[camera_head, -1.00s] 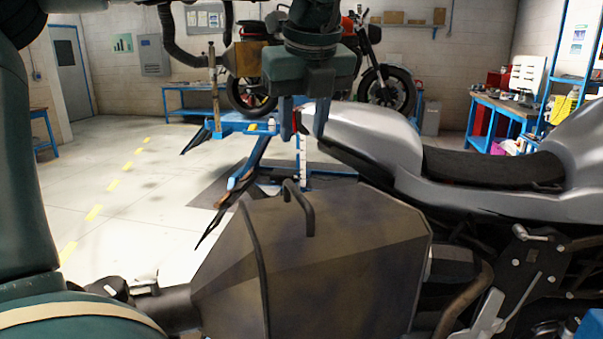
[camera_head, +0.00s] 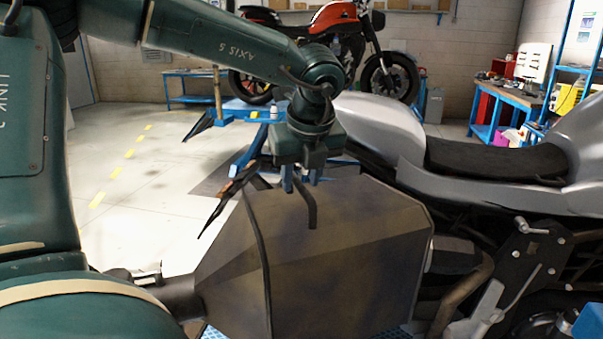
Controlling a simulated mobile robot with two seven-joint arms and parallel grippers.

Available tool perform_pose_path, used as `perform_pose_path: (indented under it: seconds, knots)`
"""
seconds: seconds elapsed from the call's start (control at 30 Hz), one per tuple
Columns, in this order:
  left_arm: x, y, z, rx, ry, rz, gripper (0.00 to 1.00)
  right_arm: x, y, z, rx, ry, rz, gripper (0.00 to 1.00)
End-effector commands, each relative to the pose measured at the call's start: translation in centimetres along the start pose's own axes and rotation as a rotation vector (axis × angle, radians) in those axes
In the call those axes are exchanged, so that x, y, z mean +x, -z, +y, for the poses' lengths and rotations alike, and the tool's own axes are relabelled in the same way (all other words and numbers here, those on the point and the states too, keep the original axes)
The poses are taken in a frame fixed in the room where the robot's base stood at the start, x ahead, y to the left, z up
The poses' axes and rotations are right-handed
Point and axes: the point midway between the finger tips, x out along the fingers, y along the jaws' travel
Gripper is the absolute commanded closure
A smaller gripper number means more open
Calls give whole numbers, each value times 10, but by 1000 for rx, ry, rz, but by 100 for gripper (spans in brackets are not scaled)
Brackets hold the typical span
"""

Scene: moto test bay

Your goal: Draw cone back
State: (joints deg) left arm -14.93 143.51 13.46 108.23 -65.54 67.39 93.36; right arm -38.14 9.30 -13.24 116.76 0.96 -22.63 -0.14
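The cone (camera_head: 340,255) is a large dark brown, faceted metal hood in the middle foreground. Its left side tapers into a dark pipe (camera_head: 180,297). A dark bent bar handle (camera_head: 308,205) stands on its top. My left gripper (camera_head: 301,180) has its blue fingers pointing down at the upper end of this handle. The fingers look apart, one on each side of the handle's top; I cannot tell whether they touch it. My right gripper is not in view.
A silver motorcycle (camera_head: 390,130) with a black seat (camera_head: 490,160) stands close to the cone's right. A red motorcycle (camera_head: 335,15) is at the back. A blue workbench (camera_head: 515,112) is at the back right. Open floor (camera_head: 150,200) lies to the left.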

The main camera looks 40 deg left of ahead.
Motion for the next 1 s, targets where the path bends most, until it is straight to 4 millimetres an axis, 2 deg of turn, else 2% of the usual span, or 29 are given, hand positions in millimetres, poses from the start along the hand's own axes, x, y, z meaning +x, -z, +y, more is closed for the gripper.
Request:
perform_pose_path:
  seconds: [0.3, 0.73, 1.0]
  knots:
    - [3, 0, 0, 0, 1, 0, 64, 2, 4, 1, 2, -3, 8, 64]
    - [2, 0, 0, 0, 1, -1, 99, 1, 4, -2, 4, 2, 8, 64]
    - [2, 0, 0, 0, 1, -1, 100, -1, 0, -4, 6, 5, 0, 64]
